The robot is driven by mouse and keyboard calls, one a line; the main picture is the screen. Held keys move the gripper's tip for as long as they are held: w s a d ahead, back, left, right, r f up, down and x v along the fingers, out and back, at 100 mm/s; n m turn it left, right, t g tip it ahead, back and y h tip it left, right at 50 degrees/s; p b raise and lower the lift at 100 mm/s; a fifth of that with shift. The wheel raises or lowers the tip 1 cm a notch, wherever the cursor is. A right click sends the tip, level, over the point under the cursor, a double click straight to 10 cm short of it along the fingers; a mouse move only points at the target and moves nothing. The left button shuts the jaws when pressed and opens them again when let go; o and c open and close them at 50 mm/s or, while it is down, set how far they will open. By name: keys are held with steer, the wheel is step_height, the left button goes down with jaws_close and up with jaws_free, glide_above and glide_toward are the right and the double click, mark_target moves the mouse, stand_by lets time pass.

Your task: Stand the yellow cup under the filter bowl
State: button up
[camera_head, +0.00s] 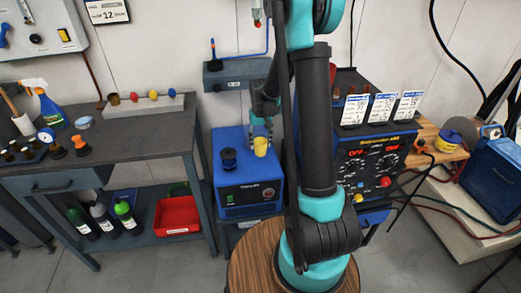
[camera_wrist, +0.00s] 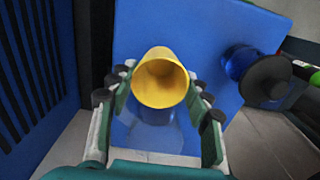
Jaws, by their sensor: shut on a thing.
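The yellow cup (camera_head: 261,146) is at the right part of the top of a blue cooler-like unit (camera_head: 249,196). My gripper (camera_head: 261,128) is shut on it from above and behind. In the wrist view, the cup (camera_wrist: 160,82) sits between my two fingers (camera_wrist: 158,98), its open mouth facing the camera. I cannot tell whether the cup touches the unit's top or hangs just above it. A small fitting with a red tip (camera_head: 257,14) hangs high on the wall, joined to a blue pipe; it may be the filter bowl, but it is too small to be sure.
A dark-capped blue knob-like part (camera_head: 229,159) stands left of the cup, close by. A grey wall shelf (camera_head: 236,74) with a blue-handled item is above. A welding power unit (camera_head: 375,160) stands right, behind my arm. A cluttered workbench (camera_head: 120,137) is left.

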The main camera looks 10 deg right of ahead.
mark_target(260, 149)
steer(key=shift+f, duration=2)
steer(key=shift+f, duration=0.15)
steer(key=o, duration=1.1)
